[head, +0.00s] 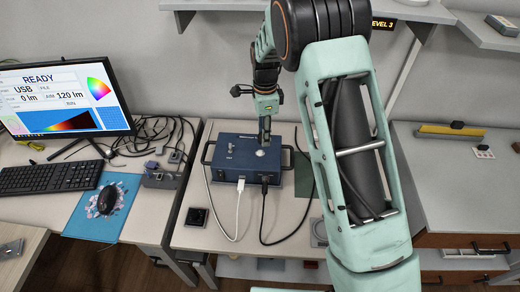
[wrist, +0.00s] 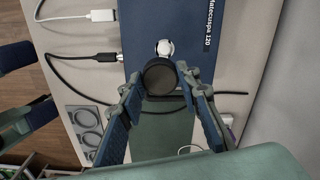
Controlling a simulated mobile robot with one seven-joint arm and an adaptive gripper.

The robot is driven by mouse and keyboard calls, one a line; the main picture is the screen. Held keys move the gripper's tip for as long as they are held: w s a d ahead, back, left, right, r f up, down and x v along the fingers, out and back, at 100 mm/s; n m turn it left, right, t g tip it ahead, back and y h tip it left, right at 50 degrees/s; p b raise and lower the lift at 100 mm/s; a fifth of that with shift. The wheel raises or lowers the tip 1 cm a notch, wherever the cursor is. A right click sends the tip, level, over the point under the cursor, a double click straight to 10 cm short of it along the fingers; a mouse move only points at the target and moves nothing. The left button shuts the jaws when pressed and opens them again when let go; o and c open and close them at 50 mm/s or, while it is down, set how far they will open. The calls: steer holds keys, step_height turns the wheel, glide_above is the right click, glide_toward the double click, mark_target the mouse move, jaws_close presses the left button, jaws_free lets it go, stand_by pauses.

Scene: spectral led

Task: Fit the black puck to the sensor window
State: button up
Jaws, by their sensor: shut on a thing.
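The black puck (wrist: 159,77) is a dark round disc held between my fingertips in the wrist view. My gripper (head: 264,138) is shut on it, low over the blue instrument box (head: 228,158) on the middle table. The sensor window (wrist: 165,48) is a pale, shiny round spot on the box top, just beyond the puck in the wrist view. The puck hides its near part. In the head view the sensor window (head: 260,153) shows just below my fingers. I cannot tell whether the puck touches the box.
White (head: 239,205) and black (head: 263,205) cables plug into the box front. The box has side handles. A black square piece (head: 196,216) lies on the table in front. A monitor (head: 65,98), keyboard (head: 50,177) and mouse (head: 107,199) stand left. A shelf hangs above.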

steer(key=shift+w+a+r, duration=0.1)
steer(key=shift+w+a, duration=0.35)
steer(key=shift+a, duration=0.3)
steer(key=b, duration=0.3)
glide_above(260, 152)
steer(key=shift+s+f, duration=0.1)
steer(key=shift+f, duration=2.7)
steer(key=shift+f+b, duration=0.1)
steer(key=shift+b, duration=0.25)
steer(key=shift+f+b, duration=0.4)
steer(key=shift+f, duration=0.25)
steer(key=shift+f, duration=0.15)
steer(key=o, duration=1.3)
steer(key=shift+c, duration=0.2)
